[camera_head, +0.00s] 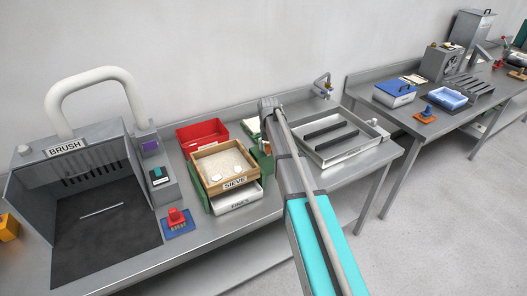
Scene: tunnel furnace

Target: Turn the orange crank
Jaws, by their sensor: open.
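The sieve station stands on the middle of the metal bench. It has a green frame (194,182), a wooden tray labelled SIEVE (203,181) holding pale grains, and a white drawer labelled FINES (236,204) below. A small orange part (266,147), which looks like the crank, shows at the frame's right side, partly hidden by my arm. My arm reaches in from the bottom. My gripper (267,132) is at its far end, close to this part, and is open. Its fingers are small and hard to make out. I cannot tell whether they touch the crank.
A red bin (200,132) stands behind the sieve. To the right is a metal sink tray (355,151). A second bench with a blue tray (447,97) stands farther right.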

